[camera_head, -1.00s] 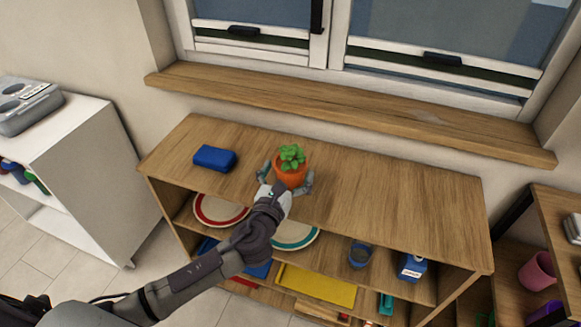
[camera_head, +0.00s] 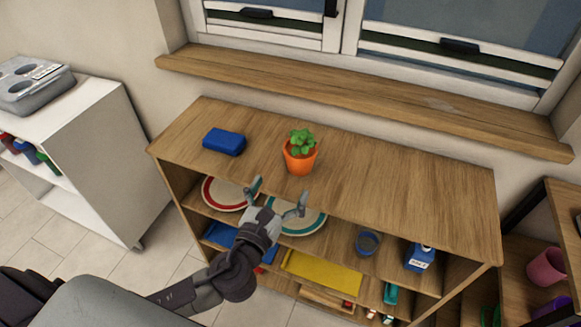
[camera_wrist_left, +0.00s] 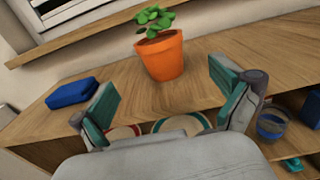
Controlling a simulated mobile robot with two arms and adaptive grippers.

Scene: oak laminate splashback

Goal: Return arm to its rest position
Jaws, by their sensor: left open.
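My left gripper (camera_head: 278,197) is open and empty in the head view, in front of the wooden shelf unit's top edge. Its two fingers also show spread apart in the left wrist view (camera_wrist_left: 168,98). An orange pot with a green plant (camera_head: 299,158) stands upright on the top of the wooden shelf unit (camera_head: 400,185), beyond the fingertips and apart from them. The pot also shows in the left wrist view (camera_wrist_left: 161,57). My right gripper is not in view.
A blue box-like item (camera_head: 224,141) lies on the unit's top, left of the pot. Plates with red (camera_head: 224,194) and teal rims (camera_head: 300,222), a cup (camera_head: 367,242) and a blue carton (camera_head: 420,257) sit on the shelf below. A white cabinet (camera_head: 90,150) stands at left.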

